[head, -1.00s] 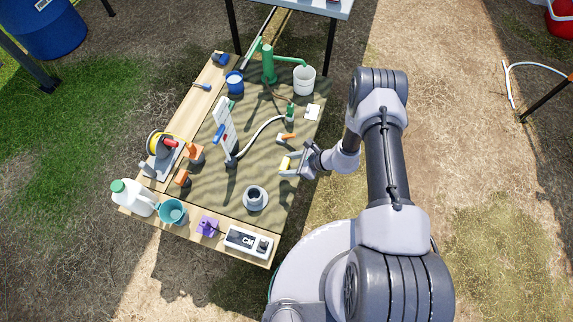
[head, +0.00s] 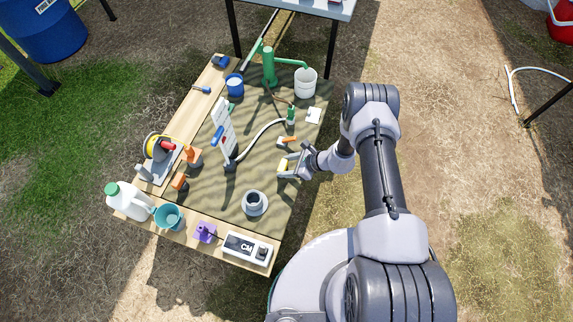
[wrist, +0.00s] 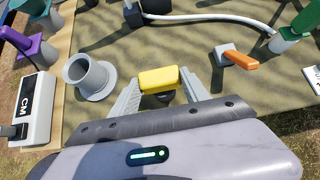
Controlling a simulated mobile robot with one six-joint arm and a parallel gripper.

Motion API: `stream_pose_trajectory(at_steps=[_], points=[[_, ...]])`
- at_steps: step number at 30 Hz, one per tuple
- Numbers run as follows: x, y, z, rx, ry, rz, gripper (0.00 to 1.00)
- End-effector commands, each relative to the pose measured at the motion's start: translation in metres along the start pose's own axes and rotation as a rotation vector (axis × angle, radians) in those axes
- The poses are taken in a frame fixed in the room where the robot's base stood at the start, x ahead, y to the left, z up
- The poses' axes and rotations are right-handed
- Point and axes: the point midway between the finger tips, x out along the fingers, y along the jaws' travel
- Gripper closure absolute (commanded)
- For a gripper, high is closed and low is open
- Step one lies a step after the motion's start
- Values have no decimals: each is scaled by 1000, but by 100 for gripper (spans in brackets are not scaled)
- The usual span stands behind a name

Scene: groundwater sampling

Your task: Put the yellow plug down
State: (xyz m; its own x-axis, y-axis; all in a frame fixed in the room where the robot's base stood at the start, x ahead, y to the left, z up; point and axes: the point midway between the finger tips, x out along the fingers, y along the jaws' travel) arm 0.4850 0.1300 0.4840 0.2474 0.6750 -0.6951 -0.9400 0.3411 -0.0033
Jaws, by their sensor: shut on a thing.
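The yellow plug (wrist: 158,78) is between the two fingers of my gripper (wrist: 160,92) in the wrist view, with a dark part under its yellow top. My gripper is shut on it. In the head view my gripper (head: 290,167) is over the right edge of the table's mat, with the yellow plug (head: 283,166) at its fingertips. Whether the plug's underside touches the mat cannot be told.
A grey flanged pipe (wrist: 90,76) stands left of my gripper. An orange-handled valve (wrist: 238,58) lies to the right. A CM meter box (head: 247,247) is at the near edge. Bare mat (head: 262,180) lies left of the plug.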

Motion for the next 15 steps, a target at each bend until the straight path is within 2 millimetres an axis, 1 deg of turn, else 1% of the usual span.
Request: stream_pose_trajectory(at_steps=[3, 4, 6, 7, 15], points=[[1, 0, -1, 0, 0, 0, 79], [1, 0, -1, 0, 0, 0, 40], [1, 0, -1, 0, 0, 0, 27], [1, 0, -1, 0, 0, 0, 24], [0, 0, 0, 0, 0, 0, 24]])
